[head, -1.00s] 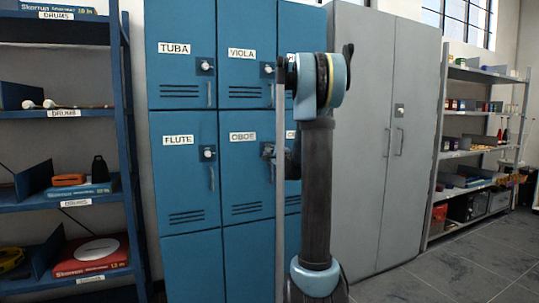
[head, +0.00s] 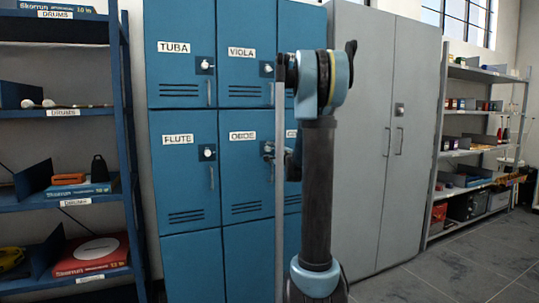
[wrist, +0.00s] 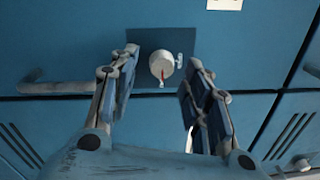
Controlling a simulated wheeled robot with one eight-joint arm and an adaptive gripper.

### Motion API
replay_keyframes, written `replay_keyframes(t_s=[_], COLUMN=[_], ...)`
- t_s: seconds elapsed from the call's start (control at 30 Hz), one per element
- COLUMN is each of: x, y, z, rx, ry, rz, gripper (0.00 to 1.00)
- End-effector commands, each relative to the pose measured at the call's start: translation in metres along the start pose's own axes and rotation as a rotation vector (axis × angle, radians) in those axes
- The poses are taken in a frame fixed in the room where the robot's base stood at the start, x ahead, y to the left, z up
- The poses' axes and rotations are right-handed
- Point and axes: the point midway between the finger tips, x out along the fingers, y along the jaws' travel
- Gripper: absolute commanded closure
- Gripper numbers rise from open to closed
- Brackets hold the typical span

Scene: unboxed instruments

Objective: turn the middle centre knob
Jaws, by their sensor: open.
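The middle centre knob is the one on the OBOE locker door (head: 245,180). In the wrist view it is a round pale knob (wrist: 161,65) with a small red mark, on a dark square plate (wrist: 180,42). My gripper (wrist: 160,72) is open, with one finger on each side of the knob. A gap shows between the knob and each finger; whether the fingertips reach its depth I cannot tell.
A door handle (wrist: 75,87) lies left of the knob in the wrist view. Other lockers with knobs surround it, such as FLUTE (head: 190,180) and VIOLA (head: 245,75). A grey cabinet (head: 365,150) stands to the right, and a blue shelf (head: 60,200) to the left.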

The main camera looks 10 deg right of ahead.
Motion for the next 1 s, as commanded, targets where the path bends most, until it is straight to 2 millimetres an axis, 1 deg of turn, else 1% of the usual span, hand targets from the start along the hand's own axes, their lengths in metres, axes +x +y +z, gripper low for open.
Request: replay_keyframes(t_s=[0.1,0.3,0.5,0.6,0.7,1.0], x=[-0.022,-0.057,-0.084,-0.092,-0.096,-0.098], y=[0.000,0.001,0.001,0.002,0.002,0.002], z=[0.000,-0.001,-0.001,-0.001,-0.001,0.000], rx=[0.000,0.000,0.000,0.000,0.000,0.000], ry=[0.001,0.002,0.002,0.002,0.001,0.000], rz=[0.000,0.000,0.000,0.001,0.001,0.001], gripper=[0.56,0.56,0.56,0.56,0.56,0.56])
